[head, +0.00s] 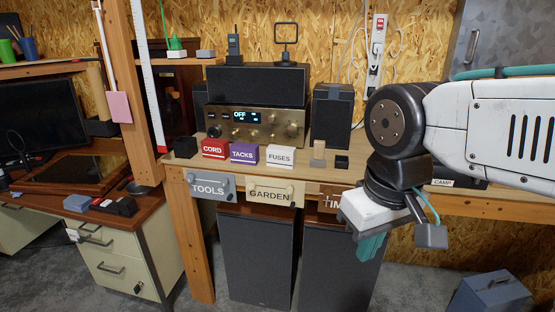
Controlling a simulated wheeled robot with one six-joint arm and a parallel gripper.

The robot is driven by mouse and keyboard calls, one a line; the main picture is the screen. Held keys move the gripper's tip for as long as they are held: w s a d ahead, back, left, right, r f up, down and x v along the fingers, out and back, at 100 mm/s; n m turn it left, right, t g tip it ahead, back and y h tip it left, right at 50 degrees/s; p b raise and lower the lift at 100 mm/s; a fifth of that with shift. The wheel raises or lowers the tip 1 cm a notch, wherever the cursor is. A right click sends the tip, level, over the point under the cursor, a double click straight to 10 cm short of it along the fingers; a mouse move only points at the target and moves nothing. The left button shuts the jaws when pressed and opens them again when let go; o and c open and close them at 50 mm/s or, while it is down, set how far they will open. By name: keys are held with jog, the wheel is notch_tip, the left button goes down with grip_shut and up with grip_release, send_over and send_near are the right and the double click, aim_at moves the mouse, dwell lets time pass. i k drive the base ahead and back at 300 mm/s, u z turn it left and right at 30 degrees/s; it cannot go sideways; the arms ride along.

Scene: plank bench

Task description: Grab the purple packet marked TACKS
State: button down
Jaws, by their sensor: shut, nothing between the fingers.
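The purple packet marked TACKS (243,153) stands upright on the front part of the plank bench (335,175). It sits between the red packet marked CORD (215,149) on its left and the white packet marked FUSES (280,156) on its right. My gripper (371,247) hangs in front of the bench edge, well to the right of the purple packet and lower than it. Its teal fingers point down, shut and empty, apart from all the packets.
A brass radio (255,123) stands behind the packets, with a black speaker (331,116) to its right. A wooden block (319,153) and a small black block (342,162) lie right of the white packet. Drawers marked TOOLS (208,188) and GARDEN (269,193) hang under the bench edge.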

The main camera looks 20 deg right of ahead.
aim_at(240, 153)
jog(key=z, duration=0.4)
jog(key=k, duration=0.55)
jog(key=z, duration=0.2)
jog(key=i, duration=1.05)
jog(key=u, duration=1)
jog(key=i, duration=0.4)
jog(key=u, duration=0.2)
